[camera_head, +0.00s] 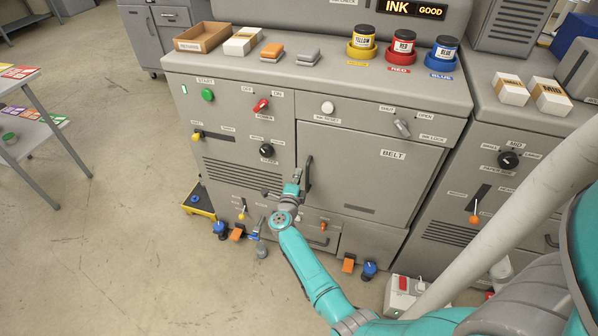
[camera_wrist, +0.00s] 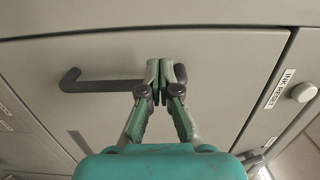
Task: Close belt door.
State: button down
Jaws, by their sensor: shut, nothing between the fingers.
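The belt door (camera_head: 365,180) is the grey panel labelled BELT in the middle of the machine. It looks flush or almost flush with the front; I cannot tell whether a small gap is left. Its dark bar handle (camera_head: 308,172) is upright near the door's left edge. My gripper (camera_head: 296,183) is at this handle, just left of it in the head view. In the wrist view the handle (camera_wrist: 100,86) runs across the picture, and my shut, empty fingertips (camera_wrist: 160,72) overlap its right end. Whether they touch it is unclear.
The INK RESET button (camera_head: 328,107) is above the door and the INK LOCK lever (camera_head: 402,127) is at its upper right. A black knob (camera_head: 266,150) is left of the handle. Orange and blue pedals (camera_head: 369,269) stand along the machine's foot. Open floor lies left.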

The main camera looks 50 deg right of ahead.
jog(key=v, duration=0.9)
jog(key=shift+w+a, duration=0.15)
jog(key=shift+w, duration=0.25)
jog(key=shift+r, duration=0.1)
jog(key=s+a+n+t+y, duration=0.3)
jog(key=s+a+n+t, duration=0.3)
jog(key=s+a+n, duration=0.45)
jog(key=s+a+r+n+y, duration=0.4)
jog(key=s+a+r+n, duration=0.1)
jog(key=s, duration=0.4)
jog(key=s+a+r+n+y, duration=0.5)
jog(key=s+a+n, duration=0.3)
jog(key=s+a, duration=0.2)
jog(key=s+a+r+n+t+y, duration=0.1)
jog(key=s+a+r+n+y, duration=0.3)
jog(key=s+a+n, duration=0.3)
jog(key=s+a+r, duration=0.1)
jog(key=s, duration=0.2)
jog(key=shift+a+r+n, duration=0.1)
jog(key=shift+n, duration=0.15)
